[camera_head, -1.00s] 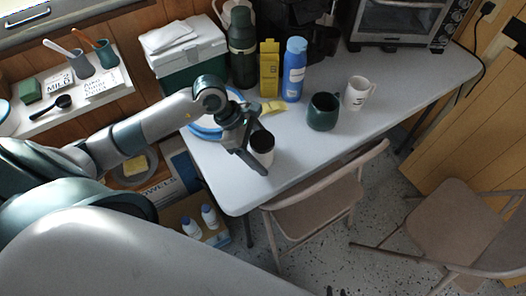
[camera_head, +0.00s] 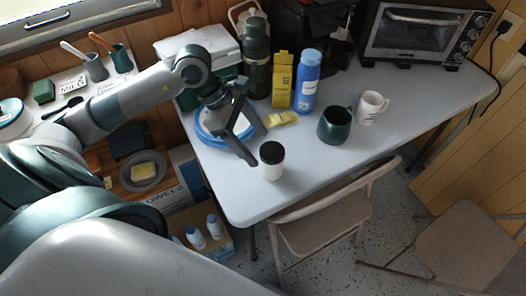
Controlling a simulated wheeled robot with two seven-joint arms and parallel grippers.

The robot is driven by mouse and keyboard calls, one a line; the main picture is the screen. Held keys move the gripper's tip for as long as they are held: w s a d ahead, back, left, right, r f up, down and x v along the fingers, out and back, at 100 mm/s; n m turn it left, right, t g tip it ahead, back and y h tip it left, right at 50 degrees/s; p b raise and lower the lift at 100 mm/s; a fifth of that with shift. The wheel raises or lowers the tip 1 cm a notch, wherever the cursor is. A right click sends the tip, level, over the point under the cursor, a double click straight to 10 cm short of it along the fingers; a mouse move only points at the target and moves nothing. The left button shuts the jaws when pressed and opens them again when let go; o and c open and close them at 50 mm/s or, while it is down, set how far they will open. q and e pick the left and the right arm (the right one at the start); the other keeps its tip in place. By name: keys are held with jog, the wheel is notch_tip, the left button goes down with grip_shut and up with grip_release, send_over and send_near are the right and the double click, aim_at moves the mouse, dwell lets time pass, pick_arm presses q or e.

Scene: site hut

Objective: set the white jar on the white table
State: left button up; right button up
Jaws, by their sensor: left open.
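The white jar (camera_head: 270,170) with a black lid stands upright on the white table (camera_head: 310,165), near its front left edge. My left gripper (camera_head: 258,147) is open and empty. It is behind and to the left of the jar in the picture, with its fingers apart from the jar. My right gripper is not in view.
A blue-rimmed plate (camera_head: 208,128) lies under my left gripper. A green mug (camera_head: 334,126), white mug (camera_head: 371,107), blue bottle (camera_head: 306,82), yellow carton (camera_head: 282,80) and green flask (camera_head: 256,60) stand behind. A chair (camera_head: 325,215) is tucked at the front.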

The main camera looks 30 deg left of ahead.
pick_arm(q)
jog(key=shift+v, duration=1.05)
